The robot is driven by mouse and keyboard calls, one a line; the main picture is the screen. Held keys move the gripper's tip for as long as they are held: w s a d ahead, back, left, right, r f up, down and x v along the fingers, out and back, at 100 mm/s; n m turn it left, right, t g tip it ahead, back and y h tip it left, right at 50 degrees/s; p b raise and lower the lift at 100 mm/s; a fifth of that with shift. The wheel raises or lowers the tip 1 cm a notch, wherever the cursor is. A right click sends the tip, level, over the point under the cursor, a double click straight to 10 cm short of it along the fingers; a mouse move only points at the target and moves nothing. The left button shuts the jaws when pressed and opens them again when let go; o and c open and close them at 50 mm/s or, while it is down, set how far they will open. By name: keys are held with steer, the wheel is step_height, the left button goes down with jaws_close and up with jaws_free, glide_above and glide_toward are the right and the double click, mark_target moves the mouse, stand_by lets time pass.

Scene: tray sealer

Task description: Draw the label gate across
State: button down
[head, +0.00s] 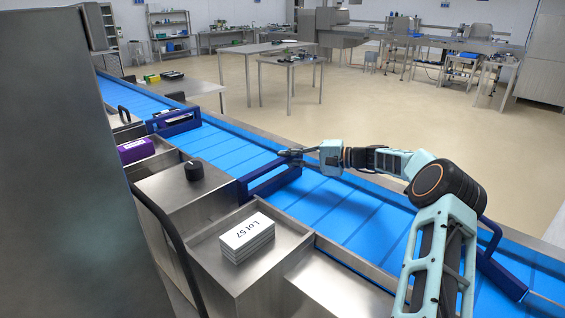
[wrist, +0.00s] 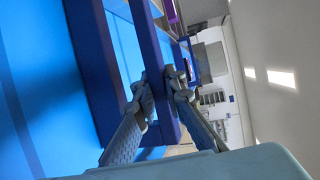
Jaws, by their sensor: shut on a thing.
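The label gate (head: 268,180) is a dark blue frame reaching over the blue conveyor belt, beside the bin with the labels. My gripper (head: 291,156) is at the gate's far end, reaching in from the right. In the wrist view, the gate (wrist: 98,60) shows as blue bars, and my gripper (wrist: 163,88) has one finger on each side of a bar, shut on it. The exact contact at the fingertips is partly hidden by the fingers.
A stack of white labels marked "Lot 57" (head: 247,236) lies in a steel bin beside the belt. A steel box with a black knob (head: 194,170) stands next to it. Other blue frames cross the belt farther back (head: 175,122) and at the right (head: 496,266).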

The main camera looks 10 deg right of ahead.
steer(key=shift+w+d, duration=0.35)
steer(key=shift+d, duration=0.25)
steer(key=c, duration=2)
jaws_free()
steer(key=shift+o, duration=0.2)
steer(key=v, duration=1.2)
steer(key=shift+s, duration=0.15)
